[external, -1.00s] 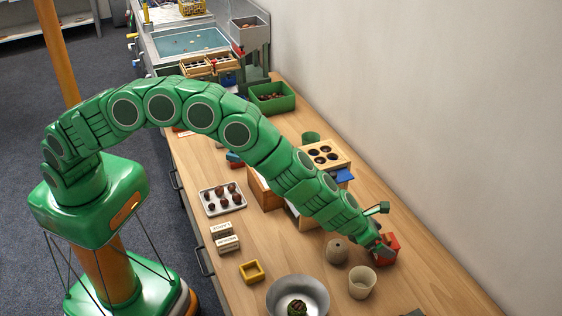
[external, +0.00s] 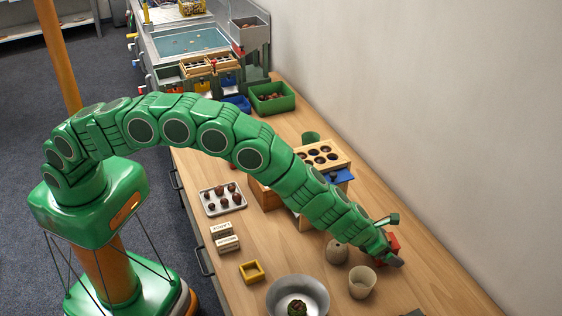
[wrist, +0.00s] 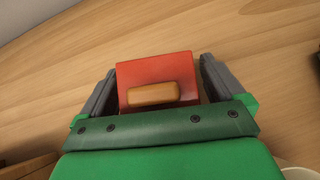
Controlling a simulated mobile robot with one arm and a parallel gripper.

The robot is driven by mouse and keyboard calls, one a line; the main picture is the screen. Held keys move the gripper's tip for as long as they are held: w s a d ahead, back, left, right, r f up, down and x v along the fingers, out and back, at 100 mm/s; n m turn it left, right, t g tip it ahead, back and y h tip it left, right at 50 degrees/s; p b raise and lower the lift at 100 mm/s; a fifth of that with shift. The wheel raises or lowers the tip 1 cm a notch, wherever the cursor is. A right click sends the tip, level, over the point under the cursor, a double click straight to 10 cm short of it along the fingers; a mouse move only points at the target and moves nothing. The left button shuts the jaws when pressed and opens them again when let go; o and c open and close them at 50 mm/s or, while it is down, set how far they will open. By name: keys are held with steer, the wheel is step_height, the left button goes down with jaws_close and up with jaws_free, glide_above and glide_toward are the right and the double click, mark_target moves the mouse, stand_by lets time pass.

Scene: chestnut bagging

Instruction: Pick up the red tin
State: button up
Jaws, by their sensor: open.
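The red tin (wrist: 154,68) is a box with an orange-tan block on its near face. In the wrist view it sits between the two grey fingers of my gripper (wrist: 157,88). In the external view the tin (external: 393,241) stands on the wooden counter near the wall, partly hidden by my gripper (external: 391,245).
A round beige pot (external: 337,252) and a cream cup (external: 362,282) stand close to the left and front of the gripper. A metal bowl (external: 298,290) is further front. A wooden rack with holes (external: 321,156) stands behind. The counter right of the tin is clear.

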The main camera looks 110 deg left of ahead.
jaws_close()
stand_by(0.5)
